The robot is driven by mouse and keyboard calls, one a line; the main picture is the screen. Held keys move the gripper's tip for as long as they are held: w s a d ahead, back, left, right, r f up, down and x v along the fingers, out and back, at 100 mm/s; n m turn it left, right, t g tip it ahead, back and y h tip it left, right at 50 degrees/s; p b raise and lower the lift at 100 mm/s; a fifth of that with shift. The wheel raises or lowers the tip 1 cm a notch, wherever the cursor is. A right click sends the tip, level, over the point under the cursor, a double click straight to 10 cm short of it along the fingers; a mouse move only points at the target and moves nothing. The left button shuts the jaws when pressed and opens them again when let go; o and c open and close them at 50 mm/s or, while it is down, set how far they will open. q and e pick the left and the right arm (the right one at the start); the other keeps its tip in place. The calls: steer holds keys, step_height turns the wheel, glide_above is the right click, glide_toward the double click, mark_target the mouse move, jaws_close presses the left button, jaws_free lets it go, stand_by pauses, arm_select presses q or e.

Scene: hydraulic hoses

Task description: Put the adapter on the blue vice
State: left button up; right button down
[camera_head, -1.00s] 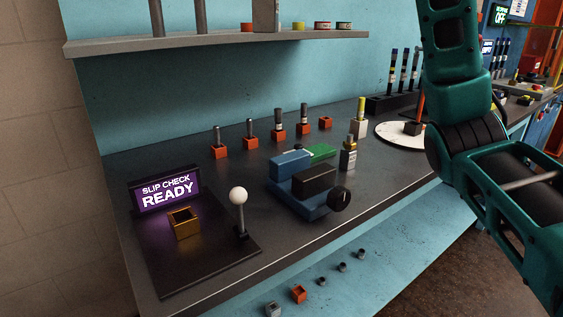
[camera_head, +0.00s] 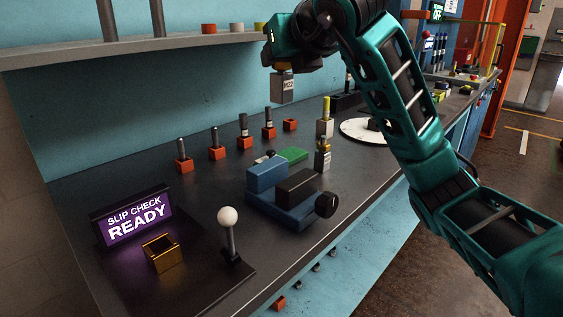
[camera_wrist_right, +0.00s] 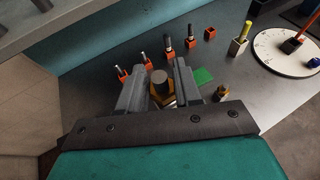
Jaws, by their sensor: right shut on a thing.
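The blue vice (camera_head: 265,177) stands on the dark bench, with a black block (camera_head: 299,186) between its blue parts and a black knob at its right. My right gripper (camera_head: 281,66) is above and behind the vice, near the shelf. In the right wrist view a grey round top with a brass part below (camera_wrist_right: 160,84) shows between my right gripper's fingers (camera_wrist_right: 162,92). My left gripper is not in view.
Several orange holders (camera_head: 217,153) line the back. A slip check stand (camera_head: 137,216) with a brass socket (camera_head: 163,252) and white-ball lever (camera_head: 228,217) is front left.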

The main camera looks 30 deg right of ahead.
step_height(320, 180, down, 18)
steer(key=b, duration=0.4)
steer(key=shift+f, duration=0.1)
steer(key=c, duration=0.8)
jaws_free()
